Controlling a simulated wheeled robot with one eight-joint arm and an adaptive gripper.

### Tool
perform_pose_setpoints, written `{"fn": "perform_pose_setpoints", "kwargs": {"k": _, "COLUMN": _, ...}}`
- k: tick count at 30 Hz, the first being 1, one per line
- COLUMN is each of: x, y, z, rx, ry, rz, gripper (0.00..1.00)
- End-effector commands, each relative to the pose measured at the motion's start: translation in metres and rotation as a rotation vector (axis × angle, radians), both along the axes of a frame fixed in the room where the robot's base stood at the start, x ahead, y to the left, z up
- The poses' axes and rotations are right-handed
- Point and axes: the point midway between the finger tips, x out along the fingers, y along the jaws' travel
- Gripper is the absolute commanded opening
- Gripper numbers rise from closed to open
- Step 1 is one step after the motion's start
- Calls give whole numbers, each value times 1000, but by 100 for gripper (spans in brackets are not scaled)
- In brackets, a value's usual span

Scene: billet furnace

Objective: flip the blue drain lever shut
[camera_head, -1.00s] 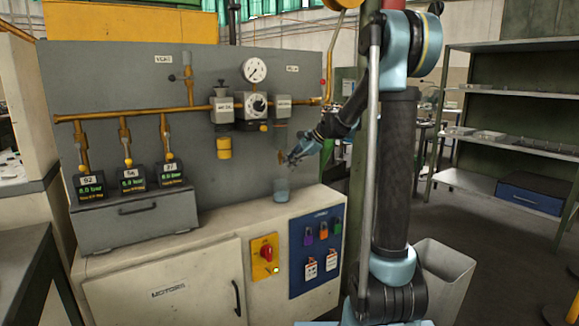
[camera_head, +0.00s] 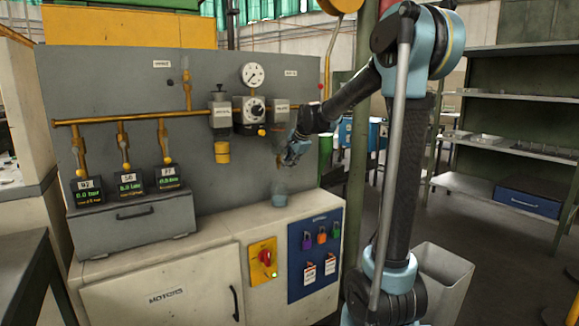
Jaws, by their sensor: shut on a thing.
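My gripper (camera_head: 287,160) is in front of the grey panel (camera_head: 205,85), below the right-hand valve block (camera_head: 281,110) on the brass pipe. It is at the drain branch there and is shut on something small. The blue drain lever cannot be made out apart from my gripper's own blue parts; what the jaws hold at that spot appears to be the lever. Its angle is hidden. A clear bluish cup (camera_head: 279,188) stands upright on the cabinet top just below my gripper, apart from it.
A round gauge (camera_head: 253,75) and a dial (camera_head: 254,108) are left of my gripper. Several black displays (camera_head: 131,183) stand on a grey box at the left. A red switch (camera_head: 265,256) and padlocks (camera_head: 321,237) are on the cabinet front. Shelves (camera_head: 515,97) stand at right.

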Motion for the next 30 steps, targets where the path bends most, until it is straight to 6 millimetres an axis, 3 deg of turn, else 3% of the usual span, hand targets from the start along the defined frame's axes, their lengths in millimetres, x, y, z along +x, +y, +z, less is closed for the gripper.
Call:
{"fn": "perform_pose_setpoints", "kwargs": {"k": 11, "x": -3, "y": 1, "z": -2, "rx": -3, "ry": 4, "rz": 4, "gripper": 0}}
{"fn": "perform_pose_setpoints", "kwargs": {"k": 12, "x": -3, "y": 1, "z": -2, "rx": -3, "ry": 4, "rz": 4, "gripper": 15}}
{"fn": "perform_pose_setpoints", "kwargs": {"k": 14, "x": -3, "y": 1, "z": -1, "rx": -2, "ry": 3, "rz": 4, "gripper": 26}}
{"fn": "perform_pose_setpoints", "kwargs": {"k": 30, "x": -5, "y": -3, "z": 7, "rx": -2, "ry": 0, "rz": 0, "gripper": 26}}
